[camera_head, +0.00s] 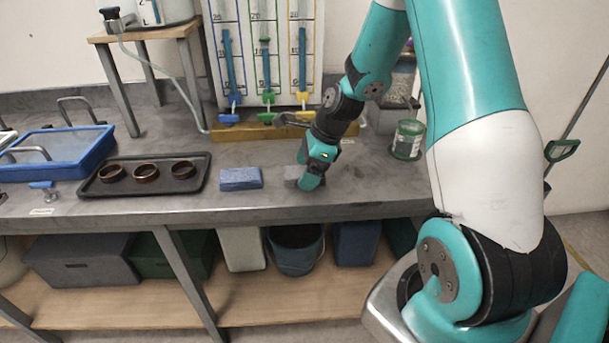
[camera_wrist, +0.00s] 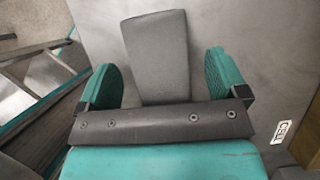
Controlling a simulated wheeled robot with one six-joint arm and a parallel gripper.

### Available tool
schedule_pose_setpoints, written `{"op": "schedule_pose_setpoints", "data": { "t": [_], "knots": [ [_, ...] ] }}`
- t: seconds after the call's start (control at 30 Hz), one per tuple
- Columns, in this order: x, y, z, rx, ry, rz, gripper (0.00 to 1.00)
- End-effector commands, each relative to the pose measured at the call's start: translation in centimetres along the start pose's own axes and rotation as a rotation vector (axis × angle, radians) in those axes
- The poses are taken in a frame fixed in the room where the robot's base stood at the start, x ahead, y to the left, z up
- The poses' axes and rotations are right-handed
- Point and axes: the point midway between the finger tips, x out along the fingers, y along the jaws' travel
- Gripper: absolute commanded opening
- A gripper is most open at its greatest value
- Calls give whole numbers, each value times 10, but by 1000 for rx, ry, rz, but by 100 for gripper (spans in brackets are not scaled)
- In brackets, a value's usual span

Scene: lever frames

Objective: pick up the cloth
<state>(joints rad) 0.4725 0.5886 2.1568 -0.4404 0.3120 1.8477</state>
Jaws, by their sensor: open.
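A grey, flat, oblong piece that looks like the folded cloth (camera_wrist: 158,50) lies between the two teal fingers of my gripper (camera_wrist: 164,80) in the wrist view. Its near end is hidden behind the dark gripper bar. A gap shows between it and each finger. In the head view, my gripper (camera_head: 309,180) is low over the bench near its front edge. A bit of the grey cloth (camera_head: 292,172) shows at its left side, the rest hidden by the gripper. My gripper is open.
A blue block (camera_head: 240,178) lies on the bench (camera_head: 380,185) left of my gripper. A black tray (camera_head: 198,187) with three brown rings stands further left, beside a blue-rimmed tray (camera_head: 100,155). A coloured-tube panel (camera_head: 265,60) stands behind.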

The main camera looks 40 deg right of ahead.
Motion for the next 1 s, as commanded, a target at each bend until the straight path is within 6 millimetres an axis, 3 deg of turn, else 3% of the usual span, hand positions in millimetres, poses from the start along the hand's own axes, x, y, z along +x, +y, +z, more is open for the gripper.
{"op": "schedule_pose_setpoints", "data": {
  "t": [0.7,0.77,0.93,1.0],
  "knots": [
    [6,0,-2,0,0,0,92],
    [6,0,-2,0,0,-1,82],
    [6,0,-2,0,0,-1,43],
    [6,0,-2,0,0,-1,38]
  ]
}}
